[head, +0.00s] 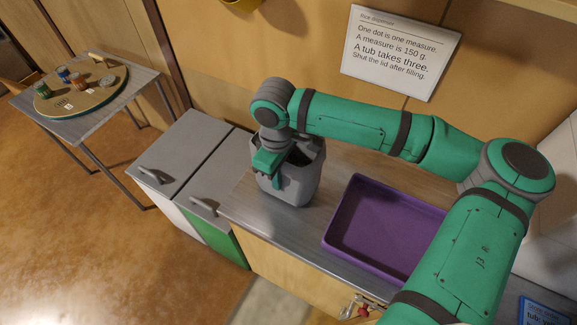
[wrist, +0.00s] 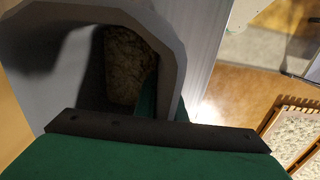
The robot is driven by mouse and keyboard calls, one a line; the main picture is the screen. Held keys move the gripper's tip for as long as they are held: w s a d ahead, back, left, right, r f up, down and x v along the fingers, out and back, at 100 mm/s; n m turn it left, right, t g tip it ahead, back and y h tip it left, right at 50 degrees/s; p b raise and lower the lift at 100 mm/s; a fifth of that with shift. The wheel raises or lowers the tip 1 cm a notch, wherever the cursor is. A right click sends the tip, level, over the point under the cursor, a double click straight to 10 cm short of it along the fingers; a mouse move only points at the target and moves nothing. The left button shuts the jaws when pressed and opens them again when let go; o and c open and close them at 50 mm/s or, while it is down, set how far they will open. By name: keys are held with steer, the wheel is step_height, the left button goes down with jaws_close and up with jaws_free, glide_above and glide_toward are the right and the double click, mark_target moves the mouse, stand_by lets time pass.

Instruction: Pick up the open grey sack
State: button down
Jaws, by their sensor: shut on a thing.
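The open grey sack (head: 296,186) stands upright on the counter, left of the purple tray. Its mouth faces up, and the wrist view shows its thick grey rim (wrist: 172,50) and a rough brownish content (wrist: 127,65) inside. My gripper (head: 277,177) is at the sack's near left rim, pointing down. It is shut on the sack's wall, with one green finger inside the mouth in the wrist view. The other finger is mostly hidden there. I cannot tell whether the sack's base touches the counter.
A purple tray (head: 348,238), empty where visible, lies right of the sack. Two lidded bins (head: 182,150) stand left of the counter. A side table (head: 118,105) holds a round board with several small jars. A rice dispenser sign (head: 401,52) is on the wall.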

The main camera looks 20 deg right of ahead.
steer(key=shift+s+a, duration=0.1)
steer(key=shift+s, duration=0.05)
steer(key=s+a+r, duration=0.4)
steer(key=s+r, duration=0.9)
stand_by(0.5)
